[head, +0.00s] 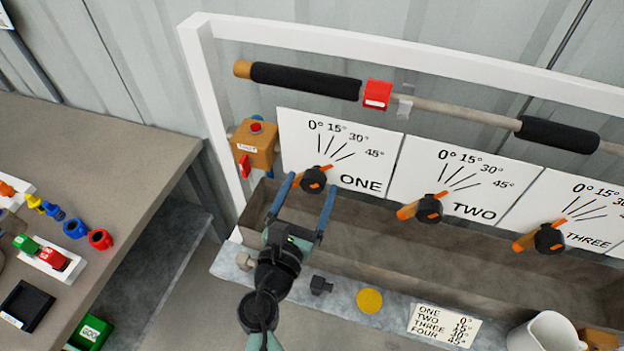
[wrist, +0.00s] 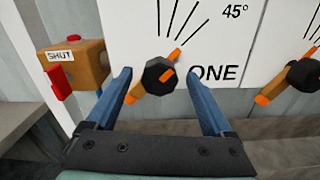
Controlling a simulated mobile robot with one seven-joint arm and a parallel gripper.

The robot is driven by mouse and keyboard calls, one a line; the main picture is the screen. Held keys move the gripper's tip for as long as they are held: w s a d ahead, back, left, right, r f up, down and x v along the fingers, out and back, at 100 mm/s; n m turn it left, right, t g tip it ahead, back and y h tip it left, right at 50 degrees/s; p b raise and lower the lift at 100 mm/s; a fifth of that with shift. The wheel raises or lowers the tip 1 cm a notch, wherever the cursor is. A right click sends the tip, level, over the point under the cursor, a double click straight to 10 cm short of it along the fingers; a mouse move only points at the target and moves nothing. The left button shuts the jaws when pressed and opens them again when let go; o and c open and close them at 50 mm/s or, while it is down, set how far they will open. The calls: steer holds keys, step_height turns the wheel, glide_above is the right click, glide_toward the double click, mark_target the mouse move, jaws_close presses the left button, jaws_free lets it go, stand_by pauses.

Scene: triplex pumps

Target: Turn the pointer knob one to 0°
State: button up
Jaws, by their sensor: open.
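Pointer knob one (head: 313,181) is a black round knob with an orange bar through it, on the white dial plate marked ONE (head: 340,150). It also shows in the wrist view (wrist: 158,77). Its thin orange tip points up and right, roughly toward the 45° line. The thicker end points down and left. My gripper (head: 310,184) is open with its blue fingers reaching up to the knob. In the wrist view the fingertips (wrist: 156,72) lie on either side of the knob, with visible gaps. I cannot tell how far they are from the plate.
Knob two (head: 429,208) and knob three (head: 549,238) are to the right. A tan box with a red button (head: 255,142) is just left of plate one. A grey trough (head: 400,250) runs below. A settings card (head: 444,323) and white mug (head: 543,333) are in front.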

steer(key=shift+x, duration=0.95)
steer(key=shift+c, duration=0.2)
jaws_close()
